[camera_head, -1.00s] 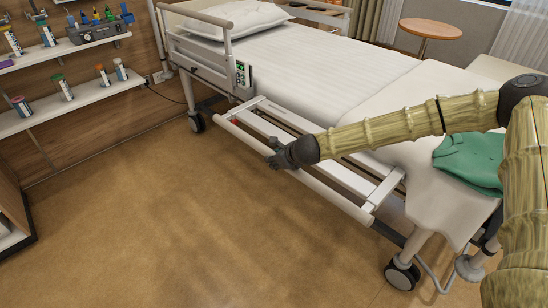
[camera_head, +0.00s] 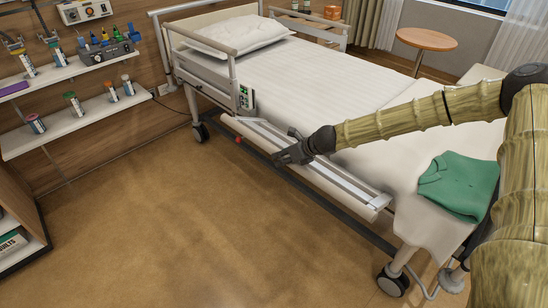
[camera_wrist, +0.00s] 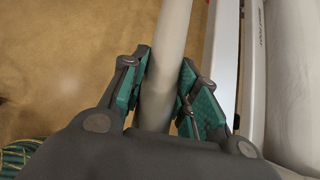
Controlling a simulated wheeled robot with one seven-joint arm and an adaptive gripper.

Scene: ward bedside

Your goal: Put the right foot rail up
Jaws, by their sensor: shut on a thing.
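The right foot rail (camera_head: 345,194) is a long white rail along the near side of the bed, at the foot half. In the wrist view the pale round bar (camera_wrist: 167,55) passes between the green-padded fingers of the gripper (camera_wrist: 165,85).
The head-end rail (camera_head: 212,75) stands raised with a control panel on it. A folded green garment (camera_head: 460,186) lies on the bed's foot end. Wall shelves (camera_head: 75,122) with bottles are at left. A castor (camera_head: 392,281) stands at the near foot corner. The floor in front is clear.

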